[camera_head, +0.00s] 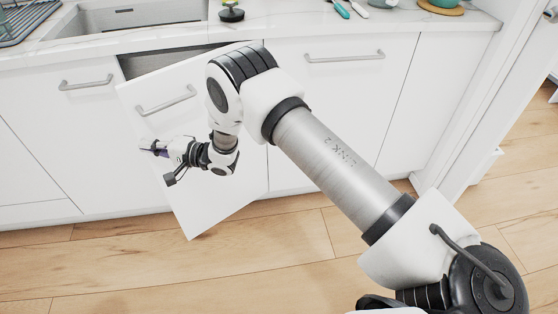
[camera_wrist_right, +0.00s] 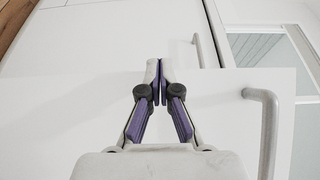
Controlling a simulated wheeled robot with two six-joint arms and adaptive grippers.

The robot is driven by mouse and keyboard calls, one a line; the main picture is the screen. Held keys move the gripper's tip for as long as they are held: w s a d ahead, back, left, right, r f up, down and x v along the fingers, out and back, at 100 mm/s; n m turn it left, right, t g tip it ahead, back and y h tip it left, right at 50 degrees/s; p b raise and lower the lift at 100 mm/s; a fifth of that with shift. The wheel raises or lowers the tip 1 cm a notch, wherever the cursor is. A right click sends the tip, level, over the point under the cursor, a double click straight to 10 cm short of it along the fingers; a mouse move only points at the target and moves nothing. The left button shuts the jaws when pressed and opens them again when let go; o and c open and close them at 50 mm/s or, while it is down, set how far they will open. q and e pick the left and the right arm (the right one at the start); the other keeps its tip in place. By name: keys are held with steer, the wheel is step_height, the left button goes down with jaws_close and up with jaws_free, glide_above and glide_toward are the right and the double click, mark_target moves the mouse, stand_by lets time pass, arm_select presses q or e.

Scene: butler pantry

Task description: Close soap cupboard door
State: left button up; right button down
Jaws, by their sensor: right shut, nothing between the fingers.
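The white cupboard door (camera_head: 225,115) under the sink stands partly open, its left edge swung out from the cabinet front. It has a grey bar handle (camera_head: 167,101), which also shows in the right wrist view (camera_wrist_right: 267,130). A dark gap (camera_head: 170,61) shows above the door. My right gripper (camera_head: 152,149) is in front of the door, below its handle, near the free edge and pointing left. In the right wrist view its purple-lined fingers (camera_wrist_right: 160,66) are shut and empty, with the tips at the door's edge. I cannot tell if they touch it. My left gripper is out of view.
A closed white cupboard with a handle (camera_head: 87,83) is on the left, and another with a handle (camera_head: 344,57) on the right. A sink (camera_head: 135,14) and pale countertop (camera_head: 275,22) are above. The wooden floor (camera_head: 270,250) in front is clear.

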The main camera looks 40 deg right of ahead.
steer(key=w+d+m+t+h+b, duration=0.1)
steer(key=w+m+t+h+b, duration=0.2)
steer(key=w, duration=1.2)
steer(key=m+h+b, duration=0.1)
steer(key=h+b, duration=0.2)
steer(key=b, duration=0.1)
steer(key=shift+w+m+t, duration=0.3)
steer(key=shift+w+t, duration=0.1)
